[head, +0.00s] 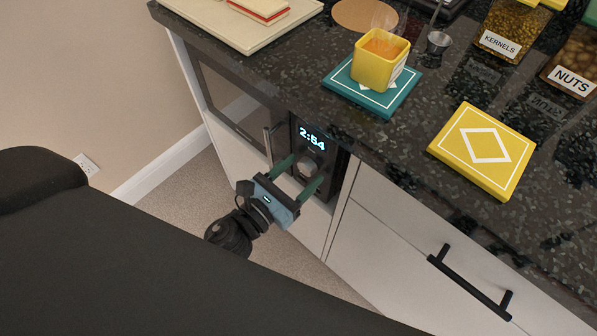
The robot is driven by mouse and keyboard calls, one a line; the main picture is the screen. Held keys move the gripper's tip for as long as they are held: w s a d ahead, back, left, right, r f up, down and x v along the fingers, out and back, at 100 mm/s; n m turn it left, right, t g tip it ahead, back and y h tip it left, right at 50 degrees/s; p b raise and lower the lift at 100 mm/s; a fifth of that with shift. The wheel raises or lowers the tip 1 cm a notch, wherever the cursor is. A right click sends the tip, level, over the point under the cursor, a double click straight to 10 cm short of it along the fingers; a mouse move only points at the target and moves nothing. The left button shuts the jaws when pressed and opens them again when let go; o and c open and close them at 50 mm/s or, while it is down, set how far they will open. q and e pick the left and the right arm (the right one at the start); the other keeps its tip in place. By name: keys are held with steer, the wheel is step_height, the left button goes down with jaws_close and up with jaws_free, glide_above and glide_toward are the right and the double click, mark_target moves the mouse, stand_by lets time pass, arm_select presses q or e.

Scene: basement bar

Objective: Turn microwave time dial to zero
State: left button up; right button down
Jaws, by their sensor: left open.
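The microwave (238,108) is built into the cabinet below the counter, with its door to the left and its control panel at the right. The panel's display (312,138) reads 2:54. Below it is the round grey time dial (307,166). My left gripper (299,171) is open at the panel, with its two green fingers on either side of the dial. I cannot tell whether the fingers touch the dial. The lower part of the panel is partly hidden behind the gripper. My right gripper is not in view.
The dark speckled counter (410,160) overhangs just above the microwave. On it are a yellow cup (376,66) on a teal coaster (340,80), a yellow coaster (484,150) and jars. A black drawer handle (468,288) sticks out at lower right.

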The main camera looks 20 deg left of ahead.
arm_select(q)
steer(key=c, duration=1)
steer(key=shift+n, duration=0.3)
